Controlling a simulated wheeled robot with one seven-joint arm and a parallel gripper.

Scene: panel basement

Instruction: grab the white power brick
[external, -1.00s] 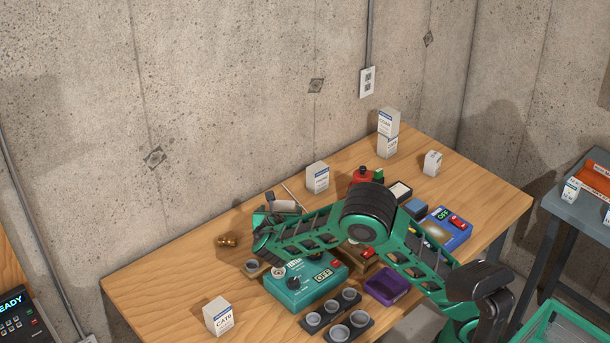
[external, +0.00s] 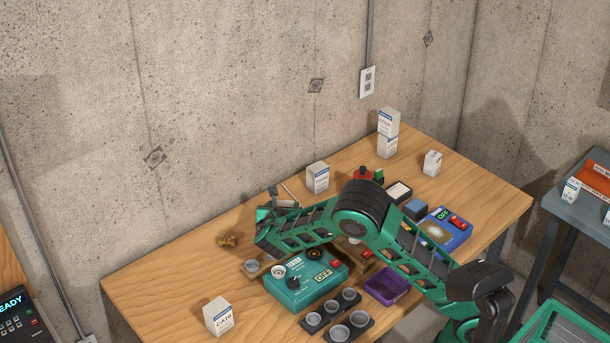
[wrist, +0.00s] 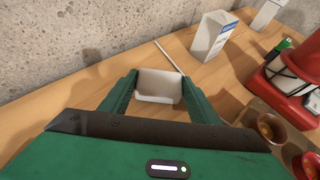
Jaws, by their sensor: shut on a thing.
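The white power brick (wrist: 158,86) is between the two green fingers of my gripper (wrist: 158,97) in the wrist view. The fingers touch its left and right sides, and my gripper is shut on it. In the external view my gripper (external: 276,205) is over the back part of the wooden table, left of the middle. There the brick (external: 287,203) shows only as a small pale patch, mostly hidden by my gripper. I cannot tell whether it touches the table.
A thin pale rod (wrist: 168,55) lies just behind the brick. A white box (external: 317,178) stands to its right. A teal device (external: 305,282) and dark cup tray (external: 331,318) are in front. A brass piece (external: 228,241) lies left. The table's left part is mostly clear.

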